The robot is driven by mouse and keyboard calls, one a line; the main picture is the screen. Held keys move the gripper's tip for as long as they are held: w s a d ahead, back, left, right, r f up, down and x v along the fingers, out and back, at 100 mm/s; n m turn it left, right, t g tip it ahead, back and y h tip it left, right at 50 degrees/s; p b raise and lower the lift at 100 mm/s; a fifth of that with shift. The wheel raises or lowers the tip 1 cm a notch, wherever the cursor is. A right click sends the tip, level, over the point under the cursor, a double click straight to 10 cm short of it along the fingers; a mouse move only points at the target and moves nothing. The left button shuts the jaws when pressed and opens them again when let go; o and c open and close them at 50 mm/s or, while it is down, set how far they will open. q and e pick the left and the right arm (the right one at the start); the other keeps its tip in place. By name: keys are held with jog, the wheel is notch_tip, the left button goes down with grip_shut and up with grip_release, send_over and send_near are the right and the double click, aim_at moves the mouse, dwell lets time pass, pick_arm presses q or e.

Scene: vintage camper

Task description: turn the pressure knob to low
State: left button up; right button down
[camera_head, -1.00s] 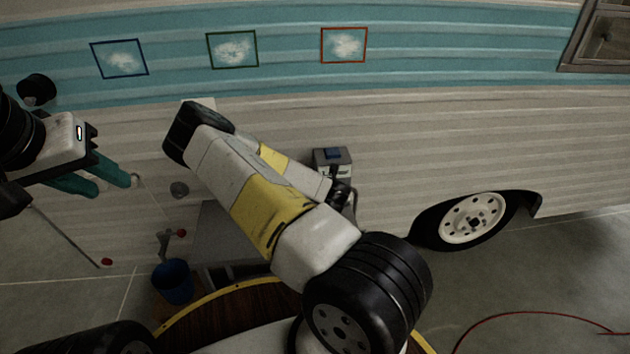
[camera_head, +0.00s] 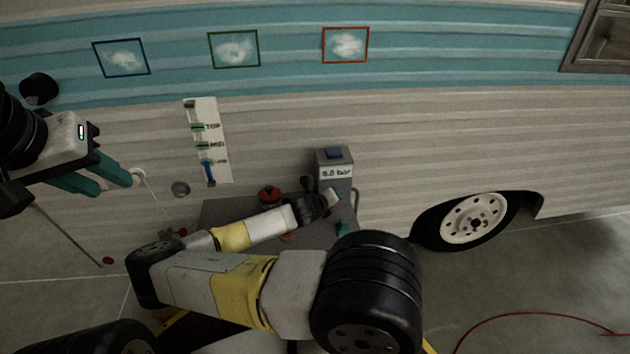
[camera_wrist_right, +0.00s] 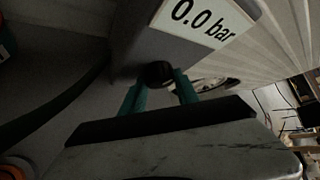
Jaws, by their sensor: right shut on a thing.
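The grey pressure box (camera_head: 350,184) stands against the camper side, with a blue block on top and a display (camera_head: 337,173) reading 0.0 bar. The display also shows in the right wrist view (camera_wrist_right: 205,18). There the dark round knob (camera_wrist_right: 158,73) sits between the teal fingertips of my right gripper (camera_wrist_right: 158,88), which is shut on it. Any setting mark on the knob is hidden. In the head view my right gripper is mostly hidden by its wrist at the box's front. My left gripper (camera_head: 112,186) hangs at the left with its teal fingers apart and nothing seen between them.
A white level panel (camera_head: 207,138) marked TOP and MID, with a blue strip low on it, is on the wall. A dark red object (camera_head: 269,195) stands on the grey table (camera_head: 215,213). A wheel (camera_head: 474,218) and a red hose (camera_head: 500,317) are at the right.

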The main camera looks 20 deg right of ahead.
jog(key=shift+f+h, duration=0.1)
jog(key=shift+h, duration=0.4)
jog(key=shift+s+n, duration=0.1)
jog(key=shift+n, duration=0.2)
jog(key=c, duration=0.9)
grip_release()
jog(key=shift+a+r, duration=0.2)
jog(key=shift+a, duration=0.05)
jog(key=v, duration=0.7)
jog(key=shift+s, duration=0.2)
